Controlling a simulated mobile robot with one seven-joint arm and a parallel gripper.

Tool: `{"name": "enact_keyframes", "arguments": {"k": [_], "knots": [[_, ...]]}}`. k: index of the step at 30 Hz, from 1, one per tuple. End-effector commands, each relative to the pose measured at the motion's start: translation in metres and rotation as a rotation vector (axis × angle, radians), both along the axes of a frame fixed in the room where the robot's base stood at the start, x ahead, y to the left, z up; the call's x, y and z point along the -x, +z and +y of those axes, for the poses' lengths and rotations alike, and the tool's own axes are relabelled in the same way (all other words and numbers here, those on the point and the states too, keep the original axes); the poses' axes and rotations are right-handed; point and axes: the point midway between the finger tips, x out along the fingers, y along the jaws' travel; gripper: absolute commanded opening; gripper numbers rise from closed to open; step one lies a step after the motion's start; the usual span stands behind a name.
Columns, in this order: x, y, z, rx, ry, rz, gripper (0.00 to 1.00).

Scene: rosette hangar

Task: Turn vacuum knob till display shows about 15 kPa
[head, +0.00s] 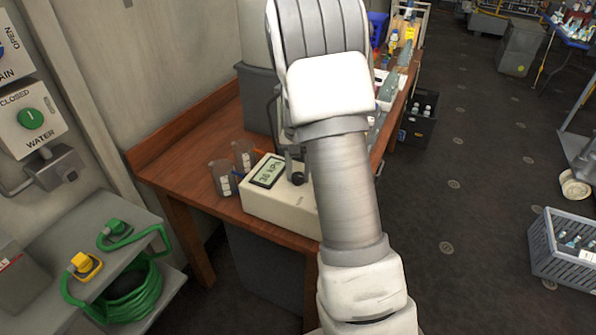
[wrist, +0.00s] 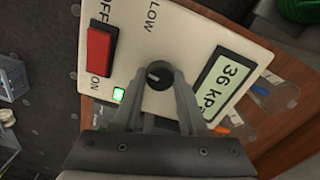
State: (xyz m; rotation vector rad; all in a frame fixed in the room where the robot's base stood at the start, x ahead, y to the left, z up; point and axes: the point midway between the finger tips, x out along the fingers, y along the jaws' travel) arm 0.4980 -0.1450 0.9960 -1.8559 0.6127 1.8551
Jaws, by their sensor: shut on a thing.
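The vacuum unit is a cream box (head: 270,205) on the wooden bench, partly hidden by my arm in the head view. Its top panel (wrist: 150,30) fills much of the wrist view. The display (wrist: 222,86) reads 36 kPa; it also shows in the head view (head: 268,172). The dark round knob (wrist: 159,74) sits beside the display, with the word LOW printed near it. It also shows in the head view (head: 298,179). My gripper (wrist: 160,84) is shut on the knob, a finger at each side.
A red switch (wrist: 99,50) marked OFF and ON and a lit green lamp (wrist: 118,95) are on the panel. Two clear beakers (head: 222,178) (head: 243,155) stand close beside the box. A large grey container (head: 262,98) stands behind it. Bottles crowd the bench's far end.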

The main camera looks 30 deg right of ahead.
Motion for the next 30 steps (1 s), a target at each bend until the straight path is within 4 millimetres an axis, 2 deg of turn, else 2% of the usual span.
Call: {"name": "enact_keyframes", "arguments": {"k": [6, 15, 30], "knots": [[0.0008, -0.0001, 0.0005, 0.0, -0.18, 0.004, 0.0], [0.0009, -0.0003, 0.0006, 0.0, -0.35, 0.004, 0.0], [0.0009, -0.0009, 0.0008, -0.002, -0.422, 0.004, 0.0]]}}
